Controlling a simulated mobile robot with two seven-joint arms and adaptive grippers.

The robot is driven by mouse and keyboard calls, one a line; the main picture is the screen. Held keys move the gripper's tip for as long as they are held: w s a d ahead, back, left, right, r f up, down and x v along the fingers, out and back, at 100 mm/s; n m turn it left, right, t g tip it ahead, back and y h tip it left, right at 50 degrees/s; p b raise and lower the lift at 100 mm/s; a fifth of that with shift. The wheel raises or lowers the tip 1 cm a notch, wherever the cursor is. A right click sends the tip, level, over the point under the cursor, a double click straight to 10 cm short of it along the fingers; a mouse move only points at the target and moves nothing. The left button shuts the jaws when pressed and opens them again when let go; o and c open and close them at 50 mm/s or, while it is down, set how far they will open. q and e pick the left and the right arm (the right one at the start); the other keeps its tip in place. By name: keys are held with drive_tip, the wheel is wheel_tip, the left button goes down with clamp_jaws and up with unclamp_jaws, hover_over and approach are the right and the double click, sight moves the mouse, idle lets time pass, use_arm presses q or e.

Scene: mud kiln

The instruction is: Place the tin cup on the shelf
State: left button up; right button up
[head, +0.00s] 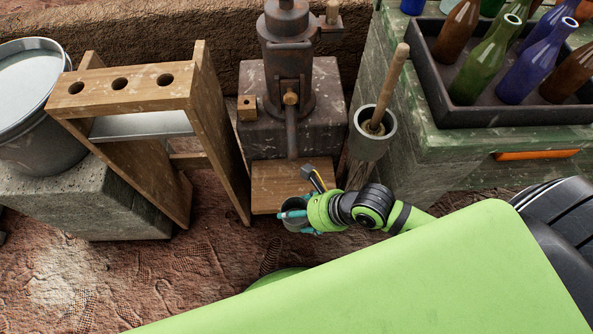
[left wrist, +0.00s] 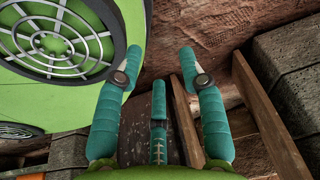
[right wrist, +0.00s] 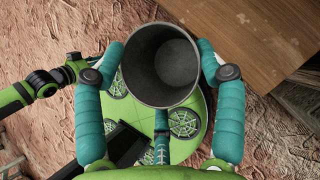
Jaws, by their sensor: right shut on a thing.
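The grey tin cup (right wrist: 162,68) is between the teal fingers of my right gripper (right wrist: 160,60), its open mouth facing the right wrist camera. It is empty inside. In the head view my right gripper (head: 294,212) is at the front edge of a low wooden board (head: 280,186), with the cup mostly hidden by the fingers. A wooden rack (head: 132,92) with round holes and a grey plate beneath stands to the left. I cannot tell which surface is the shelf. My left gripper (left wrist: 158,60) is open and empty in the left wrist view; the head view does not show it.
An iron press (head: 288,50) stands on a stone block (head: 325,115) behind the board. A mortar with pestle (head: 372,133) is right of it. A green table (head: 440,145) bears a bottle tray (head: 440,100). A metal bucket (head: 35,110) stands far left. Dirt ground in front is clear.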

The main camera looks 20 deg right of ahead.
drive_tip(key=w+d+f, duration=0.1)
drive_tip(key=w, duration=0.3)
drive_tip(key=w+d+f, duration=0.1)
drive_tip(key=w, duration=0.3)
drive_tip(key=w+d, duration=0.1)
drive_tip(key=w, duration=0.3)
drive_tip(key=shift+w+d+f+b, duration=0.25)
drive_tip(key=shift+d+f+b, duration=0.05)
drive_tip(key=shift+f+b, duration=0.1)
drive_tip(key=shift+f, duration=0.35)
drive_tip(key=o, duration=1.3)
drive_tip(key=shift+c, duration=0.2)
use_arm(q)
drive_tip(key=w, duration=0.2)
drive_tip(key=shift+w+f+t, duration=0.15)
drive_tip(key=shift+w+t, duration=0.15)
